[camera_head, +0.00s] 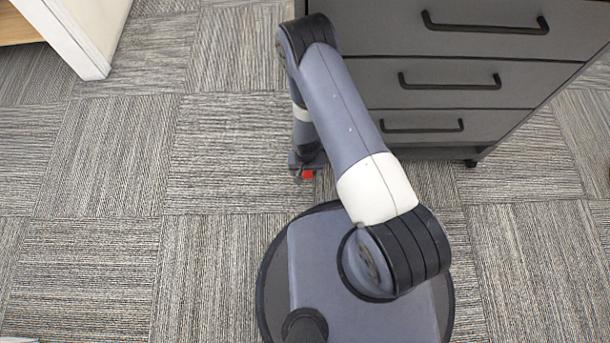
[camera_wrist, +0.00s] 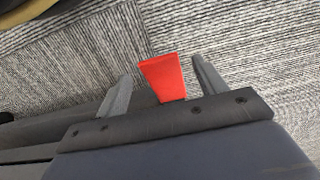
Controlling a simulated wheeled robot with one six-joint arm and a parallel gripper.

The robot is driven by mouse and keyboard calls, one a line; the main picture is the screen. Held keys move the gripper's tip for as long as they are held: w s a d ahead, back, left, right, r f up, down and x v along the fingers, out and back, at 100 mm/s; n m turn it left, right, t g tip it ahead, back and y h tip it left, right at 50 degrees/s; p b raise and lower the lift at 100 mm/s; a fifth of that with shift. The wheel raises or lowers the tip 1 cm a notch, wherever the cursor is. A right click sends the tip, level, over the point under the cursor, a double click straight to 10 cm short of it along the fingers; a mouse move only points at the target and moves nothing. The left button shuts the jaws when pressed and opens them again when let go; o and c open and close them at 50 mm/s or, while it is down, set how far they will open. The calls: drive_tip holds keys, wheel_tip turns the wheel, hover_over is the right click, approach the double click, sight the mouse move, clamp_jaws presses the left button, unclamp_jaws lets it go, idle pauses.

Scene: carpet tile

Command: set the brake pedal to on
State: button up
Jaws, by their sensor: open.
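The red brake pedal (camera_head: 308,174) shows as a small red patch low by the front left of the grey drawer cabinet (camera_head: 432,84), partly hidden by my gripper (camera_head: 303,162). In the wrist view the pedal (camera_wrist: 164,77) is a flat red tab between the two grey fingers of my gripper (camera_wrist: 162,70). The fingers are spread, with a gap on each side of the pedal, and they hold nothing. The pedal's lower end is hidden behind the gripper's dark front edge. I cannot tell which position the pedal is in.
A white panel (camera_head: 72,38) stands at the upper left. The grey carpet (camera_head: 120,200) is clear on the left and at the lower right.

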sight(306, 175)
wheel_tip(306, 175, down, 4)
drive_tip(key=shift+f+b, duration=0.1)
drive_tip(key=shift+b, duration=0.3)
drive_tip(key=shift+c, duration=0.4)
drive_tip(key=c, duration=1.3)
